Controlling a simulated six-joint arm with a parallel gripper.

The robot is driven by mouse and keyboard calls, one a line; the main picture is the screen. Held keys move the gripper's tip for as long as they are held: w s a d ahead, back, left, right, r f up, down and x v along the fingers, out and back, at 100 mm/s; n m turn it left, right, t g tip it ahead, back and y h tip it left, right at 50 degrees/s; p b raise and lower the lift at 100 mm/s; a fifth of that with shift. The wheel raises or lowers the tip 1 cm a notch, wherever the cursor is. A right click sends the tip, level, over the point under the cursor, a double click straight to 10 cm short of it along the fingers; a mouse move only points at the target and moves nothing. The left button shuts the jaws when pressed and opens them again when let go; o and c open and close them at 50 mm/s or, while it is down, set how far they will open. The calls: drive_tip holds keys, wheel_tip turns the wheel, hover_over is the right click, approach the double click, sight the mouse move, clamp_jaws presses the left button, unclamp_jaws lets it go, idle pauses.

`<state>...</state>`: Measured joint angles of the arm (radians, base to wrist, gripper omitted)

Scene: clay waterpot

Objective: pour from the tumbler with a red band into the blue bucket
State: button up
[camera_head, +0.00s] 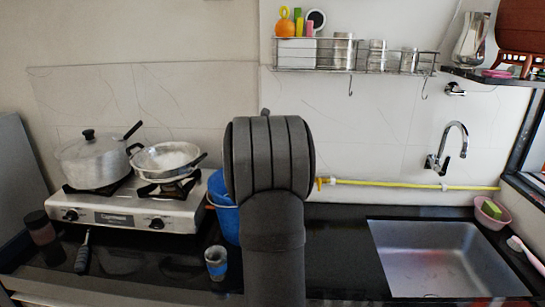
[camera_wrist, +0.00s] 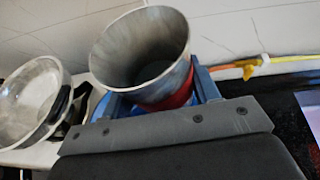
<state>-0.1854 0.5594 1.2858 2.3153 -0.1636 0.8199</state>
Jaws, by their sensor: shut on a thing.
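The steel tumbler with a red band (camera_wrist: 142,52) is large in the wrist view, its open mouth facing up and toward the camera. The red band shows low on its right side. My gripper (camera_wrist: 160,97) is shut around its lower part. The inside looks grey, and I cannot tell what it holds. In the head view the blue bucket (camera_head: 223,207) stands right of the stove, partly hidden behind my arm. My gripper and the tumbler are hidden behind my arm there. Blue shows beside the tumbler in the wrist view, but how they line up is unclear.
A stove (camera_head: 128,212) with a lidded pot (camera_head: 92,163) and a pan (camera_head: 166,160) stands left. A tumbler with a blue band (camera_head: 216,262) stands in front of the bucket. A sink (camera_head: 440,262) is right; the counter between (camera_head: 337,245) looks clear.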

drive_tip(key=shift+w+d+f+n+t+h, duration=0.1)
drive_tip(key=shift+d+f+n+t+h, duration=0.1)
drive_tip(key=shift+f+n+h, duration=0.25)
drive_tip(key=shift+d+f+n+t+h, duration=0.15)
drive_tip(key=shift+d+f+n+h, duration=0.1)
drive_tip(key=shift+f+n, duration=0.45)
drive_tip(key=shift+w+d+f+n+t+h, duration=0.1)
drive_tip(key=shift+d+f+n+t+h, duration=0.15)
drive_tip(key=shift+f+n, duration=0.3)
drive_tip(key=f+n+h, duration=0.1)
drive_tip(key=n, duration=0.1)
drive_tip(key=d+f+n+t+h, duration=0.1)
drive_tip(key=f+n, duration=0.1)
drive_tip(key=shift+d+f+n, duration=0.1)
drive_tip(key=shift+f+n, duration=0.05)
drive_tip(key=shift+n, duration=0.15)
drive_tip(key=shift+t, duration=0.3)
drive_tip(key=shift+n+h, duration=0.25)
drive_tip(key=shift+n, duration=0.25)
drive_tip(key=shift+f, duration=0.1)
drive_tip(key=shift+n+t, duration=0.5)
drive_tip(key=shift+n, duration=0.1)
